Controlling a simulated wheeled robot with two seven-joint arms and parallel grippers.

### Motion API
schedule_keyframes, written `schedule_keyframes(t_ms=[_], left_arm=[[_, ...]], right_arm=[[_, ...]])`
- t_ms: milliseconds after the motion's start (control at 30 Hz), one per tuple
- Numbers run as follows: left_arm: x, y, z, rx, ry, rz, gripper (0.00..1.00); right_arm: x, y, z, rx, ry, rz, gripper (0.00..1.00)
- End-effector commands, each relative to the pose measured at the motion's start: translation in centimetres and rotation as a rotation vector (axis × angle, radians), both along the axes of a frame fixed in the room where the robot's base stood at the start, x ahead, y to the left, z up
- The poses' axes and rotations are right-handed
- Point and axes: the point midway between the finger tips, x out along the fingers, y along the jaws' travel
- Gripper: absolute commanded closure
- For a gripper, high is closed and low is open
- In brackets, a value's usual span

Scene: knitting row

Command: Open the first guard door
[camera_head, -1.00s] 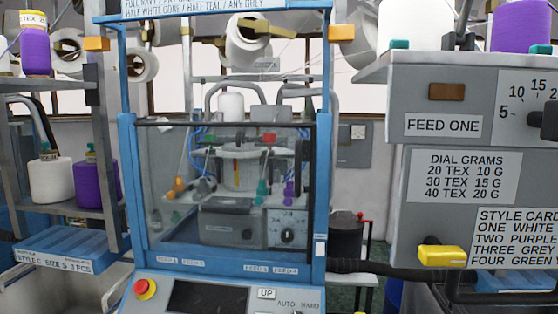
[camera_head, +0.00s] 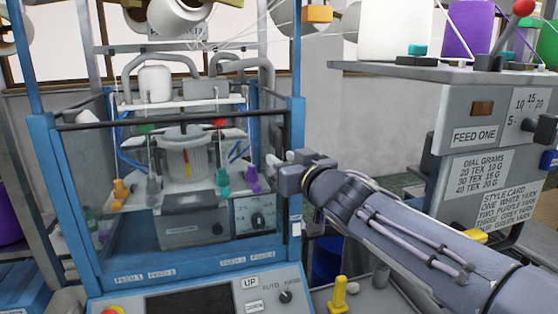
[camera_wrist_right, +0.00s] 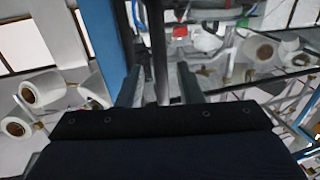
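The guard door (camera_head: 180,119) is a clear panel with a dark edge, set in the blue frame (camera_head: 296,200) of the knitting machine. It looks closed in the head view. My right gripper (camera_head: 274,159) is at the right edge of the door, in front of the blue post. In the right wrist view, my right gripper (camera_wrist_right: 160,88) has its two fingers apart, with a dark upright bar (camera_wrist_right: 159,45) between them. Gaps show beside the bar, and I cannot tell whether a finger touches it. My left gripper is not in view.
A control panel (camera_head: 215,294) with a screen and knob sits below the door. A grey feed unit (camera_head: 470,110) with a dial stands at the right. A yellow knob (camera_head: 339,294) rises beside my right forearm. Yarn cones (camera_head: 392,30) stand on top.

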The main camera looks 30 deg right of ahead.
Motion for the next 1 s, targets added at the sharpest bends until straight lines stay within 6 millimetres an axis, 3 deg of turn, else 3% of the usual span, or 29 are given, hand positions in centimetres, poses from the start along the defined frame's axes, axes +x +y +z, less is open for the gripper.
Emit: schedule_keyframes(t_ms=[200,500,767,1000], left_arm=[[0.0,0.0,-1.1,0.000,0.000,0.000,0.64],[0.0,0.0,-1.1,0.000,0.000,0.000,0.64],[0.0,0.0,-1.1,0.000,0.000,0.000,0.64],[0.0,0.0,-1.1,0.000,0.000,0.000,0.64]], right_arm=[[2.3,-0.1,-0.2,-0.001,0.002,-0.001,0.67],[2.6,-0.1,0.0,-0.001,0.001,-0.001,0.67],[2.5,-0.1,0.0,-0.001,0.001,-0.001,1.00],[2.5,-0.1,0.0,-0.001,0.001,-0.001,1.00]])
